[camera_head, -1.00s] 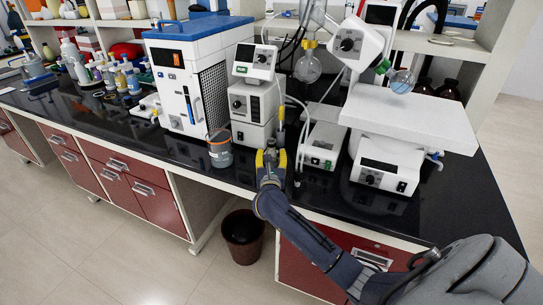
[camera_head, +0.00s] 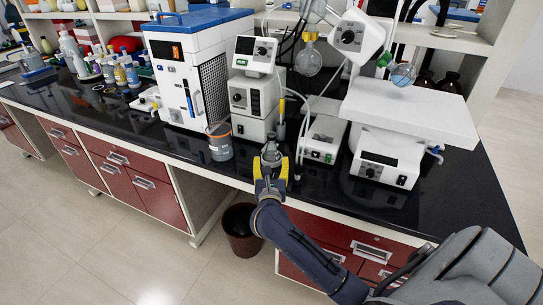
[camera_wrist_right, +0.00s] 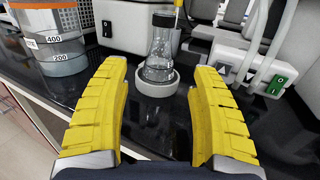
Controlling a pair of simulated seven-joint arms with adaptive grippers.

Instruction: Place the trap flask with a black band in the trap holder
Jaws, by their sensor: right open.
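The trap flask (camera_wrist_right: 160,48), clear glass with a dark band around its neck, stands upright in the white round trap holder (camera_wrist_right: 157,85) in the right wrist view. In the head view the flask (camera_head: 270,153) shows small at the bench front, just beyond my right gripper (camera_head: 270,178). My right gripper is open, its yellow fingers (camera_wrist_right: 153,110) spread wide on either side in the wrist view. The flask is ahead of the fingertips, with a gap to each finger. My left gripper is in neither view.
A grey container with an orange band (camera_head: 220,142) stands left of the flask. White instruments (camera_head: 253,95) stand behind it, and a white switch box (camera_head: 322,139) with tubing is to the right. A dark bin (camera_head: 241,230) is on the floor below.

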